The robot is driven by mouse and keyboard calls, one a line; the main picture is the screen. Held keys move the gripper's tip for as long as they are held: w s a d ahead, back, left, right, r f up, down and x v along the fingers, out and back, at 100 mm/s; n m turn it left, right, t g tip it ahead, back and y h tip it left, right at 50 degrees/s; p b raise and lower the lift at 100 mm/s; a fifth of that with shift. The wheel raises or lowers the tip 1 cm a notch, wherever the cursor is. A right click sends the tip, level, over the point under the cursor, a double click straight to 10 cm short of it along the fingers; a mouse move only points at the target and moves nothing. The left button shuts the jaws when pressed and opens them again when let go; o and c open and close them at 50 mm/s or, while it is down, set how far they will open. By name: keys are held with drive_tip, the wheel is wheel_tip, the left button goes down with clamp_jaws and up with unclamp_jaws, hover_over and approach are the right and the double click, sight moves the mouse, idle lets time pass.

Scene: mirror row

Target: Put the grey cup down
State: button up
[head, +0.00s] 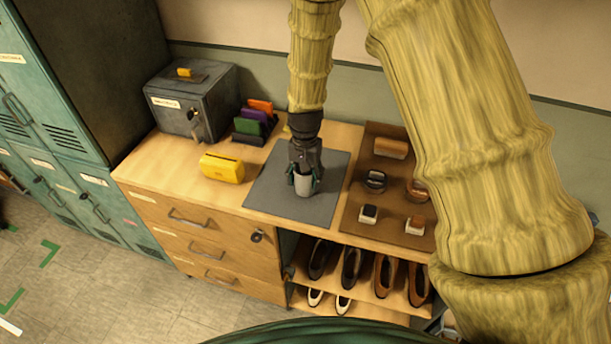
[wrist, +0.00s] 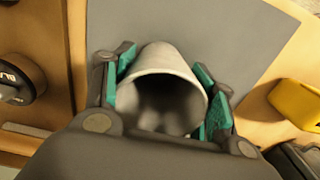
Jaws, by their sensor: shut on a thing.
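The grey cup (head: 304,185) is at the grey mat (head: 265,194) on the wooden counter. My gripper (head: 304,178) is above it with its fingers on both sides of the cup. In the wrist view the cup (wrist: 165,88) shows its open mouth toward the camera, between the green pads of my gripper (wrist: 165,100). The gripper is shut on the cup. The cup appears upright. I cannot tell whether its base touches the mat.
A brown mat (head: 362,205) with brushes and tins lies to the right. Shoes (head: 352,268) fill the shelf below.

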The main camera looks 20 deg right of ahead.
drive_tip(key=shift+f, duration=0.1)
drive_tip(key=o, duration=1.1)
drive_tip(key=shift+o, duration=0.2)
wheel_tip(320, 180, up, 12)
drive_tip(key=b, duration=0.4)
